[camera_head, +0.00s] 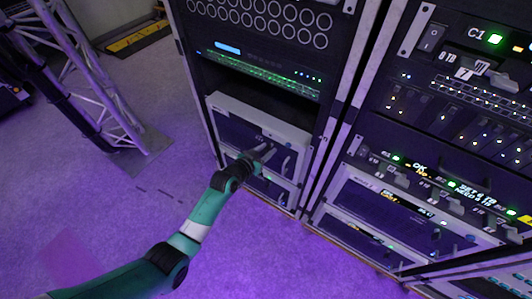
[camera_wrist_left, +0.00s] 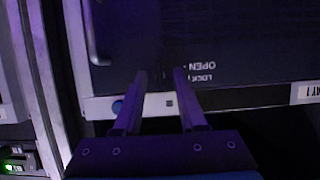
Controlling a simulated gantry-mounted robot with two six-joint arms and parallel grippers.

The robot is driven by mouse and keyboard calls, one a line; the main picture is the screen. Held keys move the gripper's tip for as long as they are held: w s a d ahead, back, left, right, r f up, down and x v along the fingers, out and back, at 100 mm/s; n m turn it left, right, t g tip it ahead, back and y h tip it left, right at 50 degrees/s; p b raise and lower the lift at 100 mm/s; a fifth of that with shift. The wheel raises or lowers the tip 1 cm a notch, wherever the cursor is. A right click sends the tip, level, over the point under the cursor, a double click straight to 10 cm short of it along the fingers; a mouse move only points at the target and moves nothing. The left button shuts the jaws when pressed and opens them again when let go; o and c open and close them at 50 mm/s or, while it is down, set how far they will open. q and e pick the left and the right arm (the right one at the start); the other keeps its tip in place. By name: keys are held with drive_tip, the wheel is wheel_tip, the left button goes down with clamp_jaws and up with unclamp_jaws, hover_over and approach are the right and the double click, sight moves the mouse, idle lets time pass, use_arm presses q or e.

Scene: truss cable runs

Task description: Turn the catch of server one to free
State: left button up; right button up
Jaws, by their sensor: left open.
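My left gripper (camera_head: 266,152) is at the front of the pale-framed server units low in the left rack. In the left wrist view its two fingers (camera_wrist_left: 160,74) are apart, with nothing visible between their tips. They are in front of a dark server panel (camera_wrist_left: 240,45) with upside-down lettering (camera_wrist_left: 198,71) that appears to read OPEN and LOCK. The catch itself does not show clearly; it is dark around the fingertips. I cannot tell whether the fingers touch the panel. The upper server unit (camera_head: 229,131) also shows in the head view. My right gripper is not in view.
A handle (camera_wrist_left: 92,38) stands out at the panel's left in the wrist view. A partly cut-off label (camera_wrist_left: 308,91) ends in 1. The right rack (camera_head: 455,105) holds lit modules. A truss (camera_head: 100,90) stands at the left. The floor (camera_head: 75,200) between is mostly clear.

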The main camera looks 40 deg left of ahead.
use_arm(q)
drive_tip(key=shift+c, duration=0.2)
clamp_jaws()
idle(0.3)
drive_tip(key=n+h+b, duration=0.1)
drive_tip(key=n+t+h+b, duration=0.1)
drive_tip(key=n+b, duration=0.1)
drive_tip(key=n+h+b, duration=0.1)
drive_tip(key=n, duration=0.1)
drive_tip(key=shift+s+a+f+b, duration=0.1)
drive_tip(key=shift+a+f+b, duration=0.05)
drive_tip(key=shift+a+b, duration=0.25)
drive_tip(key=n+t+h, duration=0.1)
drive_tip(key=n, duration=0.1)
drive_tip(key=n+t+h, duration=0.1)
drive_tip(key=n, duration=0.2)
drive_tip(key=n+t+h, duration=0.1)
drive_tip(key=n, duration=0.2)
drive_tip(key=shift+a+f, duration=0.1)
drive_tip(key=shift+f, duration=0.2)
drive_tip(key=shift+n, duration=0.4)
